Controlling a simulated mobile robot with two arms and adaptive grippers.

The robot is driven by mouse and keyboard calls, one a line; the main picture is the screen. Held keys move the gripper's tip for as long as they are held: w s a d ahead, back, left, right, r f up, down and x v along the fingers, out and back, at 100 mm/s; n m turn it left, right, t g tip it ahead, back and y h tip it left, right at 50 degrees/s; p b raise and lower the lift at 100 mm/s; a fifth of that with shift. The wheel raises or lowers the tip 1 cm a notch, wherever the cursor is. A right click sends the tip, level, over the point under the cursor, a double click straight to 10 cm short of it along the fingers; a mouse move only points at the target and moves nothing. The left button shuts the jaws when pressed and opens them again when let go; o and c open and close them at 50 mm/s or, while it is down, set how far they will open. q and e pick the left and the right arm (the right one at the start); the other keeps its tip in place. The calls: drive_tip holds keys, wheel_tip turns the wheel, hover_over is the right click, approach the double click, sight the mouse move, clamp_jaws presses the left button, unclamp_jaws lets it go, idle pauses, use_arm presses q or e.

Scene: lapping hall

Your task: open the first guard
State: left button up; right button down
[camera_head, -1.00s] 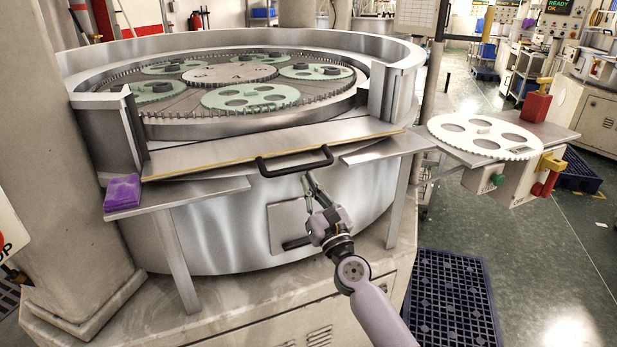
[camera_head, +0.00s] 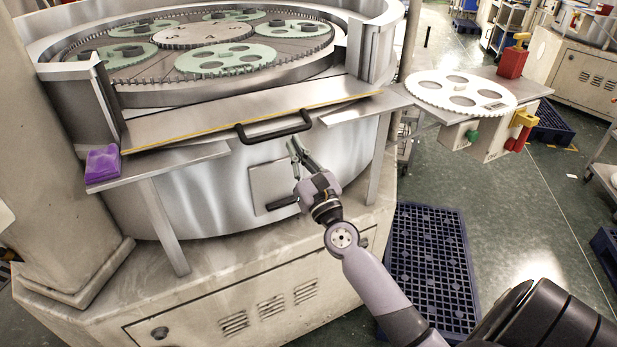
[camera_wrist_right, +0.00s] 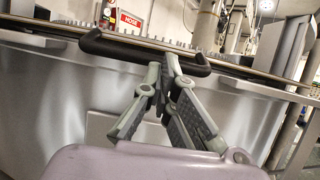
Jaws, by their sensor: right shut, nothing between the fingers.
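The guard (camera_head: 215,118) is a flat steel panel with a yellow edge line, spanning the front gap in the round machine's wall between two steel posts. Its black bar handle (camera_head: 272,128) sits on the front edge; it also crosses the upper middle of the right wrist view (camera_wrist_right: 140,50). My right gripper (camera_head: 294,146) is shut and empty, fingers pointing up, just below the handle's right half. In the right wrist view its fingertips (camera_wrist_right: 163,66) overlap the handle's lower edge; I cannot tell whether they touch it. My left gripper is not in view.
Toothed green carriers (camera_head: 225,58) lie inside the machine. A purple block (camera_head: 103,164) sits on the left ledge. A side table at right bears a white toothed disc (camera_head: 460,92) and a red block (camera_head: 512,60). A blue grate (camera_head: 430,260) lies on the floor.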

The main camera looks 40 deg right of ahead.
drive_tip(key=v, duration=0.9)
